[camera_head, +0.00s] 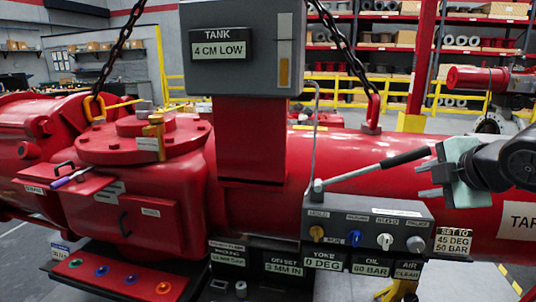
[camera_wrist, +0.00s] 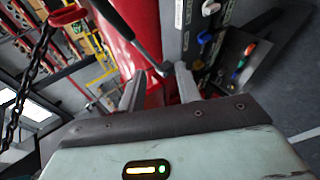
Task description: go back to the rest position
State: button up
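My gripper (camera_head: 424,179) is at the right in the head view, in front of the red valve actuator (camera_head: 385,195). Its two fingers point left and stand apart with nothing between them. In the wrist view, my gripper (camera_wrist: 161,74) also shows spread, empty fingers. A lever with a black handle (camera_head: 405,159) slants up from the grey control box (camera_head: 365,218), with its handle end just left of and above my fingers. I see no contact between them.
A grey tank box (camera_head: 245,75) stands on a red column. Chains (camera_head: 340,38) hang at the top. Colored knobs (camera_head: 354,238) line the control box front, above label blocks (camera_head: 327,258). Shelves (camera_head: 385,40) and yellow rails stand behind. Open floor shows at the lower right.

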jog(key=s+a+f+m+g+y, duration=0.1)
jog(key=s+a+f+m+g, duration=0.15)
jog(key=a, duration=0.25)
jog(key=s+a+f+m+g, duration=0.2)
jog(key=s+a+f, duration=0.1)
jog(key=a+f, duration=0.15)
jog(key=s+a+f+m+g, duration=0.2)
jog(key=s+a, duration=0.3)
jog(key=s, duration=0.3)
jog(key=s+a+f+m+g, duration=0.3)
jog(key=s+a+m+g, duration=0.1)
jog(key=s, duration=0.5)
jog(key=shift+a+h, duration=0.4)
jog(key=shift+a, duration=0.2)
jog(key=shift+g, duration=0.25)
